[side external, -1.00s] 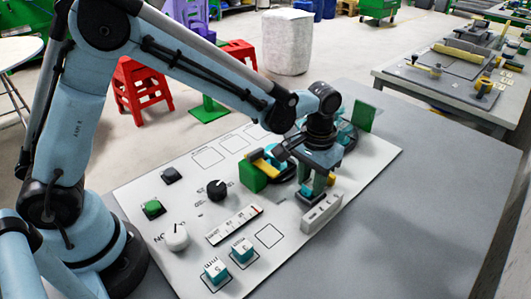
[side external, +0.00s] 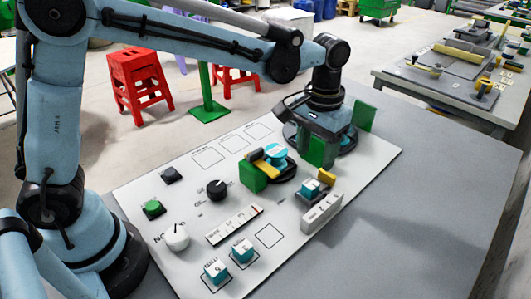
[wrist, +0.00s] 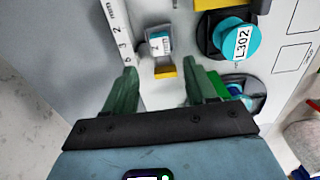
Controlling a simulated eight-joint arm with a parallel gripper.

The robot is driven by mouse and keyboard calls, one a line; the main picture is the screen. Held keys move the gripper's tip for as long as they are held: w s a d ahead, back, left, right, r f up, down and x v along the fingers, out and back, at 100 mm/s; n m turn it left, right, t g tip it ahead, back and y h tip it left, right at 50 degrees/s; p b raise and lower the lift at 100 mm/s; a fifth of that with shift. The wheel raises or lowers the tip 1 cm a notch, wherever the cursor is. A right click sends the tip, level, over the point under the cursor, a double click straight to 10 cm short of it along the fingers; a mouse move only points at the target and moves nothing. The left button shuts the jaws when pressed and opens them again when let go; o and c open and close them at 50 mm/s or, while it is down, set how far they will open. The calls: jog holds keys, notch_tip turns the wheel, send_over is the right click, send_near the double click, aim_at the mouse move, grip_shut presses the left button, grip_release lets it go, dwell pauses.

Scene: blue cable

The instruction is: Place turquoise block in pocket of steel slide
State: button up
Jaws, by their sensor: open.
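A turquoise block (side external: 311,187) with a white labelled top sits upright on the small grey steel slide (side external: 305,197), beside a pale scale bar. It also shows in the wrist view as a turquoise block marked "2 mm" (wrist: 160,43), with a yellow piece at its near end. It appears to sit within the slide's pocket; how deep I cannot tell. My gripper (side external: 318,155) is behind and above the slide, apart from the block.
Two more turquoise blocks (side external: 228,260) stand on the panel's front. A turquoise spool labelled L302 (wrist: 238,40) and a green block (side external: 253,172) are left of the slide. A pale scale bar (side external: 322,212) borders the slide. The grey table at right is clear.

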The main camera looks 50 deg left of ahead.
jog(key=s+a+r+t, duration=0.3)
jog(key=s+a+r, duration=0.25)
jog(key=a, duration=0.25)
jog(key=s+a+f+t, duration=0.2)
jog(key=s+a+t, duration=0.2)
jog(key=s+a, duration=0.2)
jog(key=shift+s+f, duration=0.4)
jog(key=shift+s, duration=0.05)
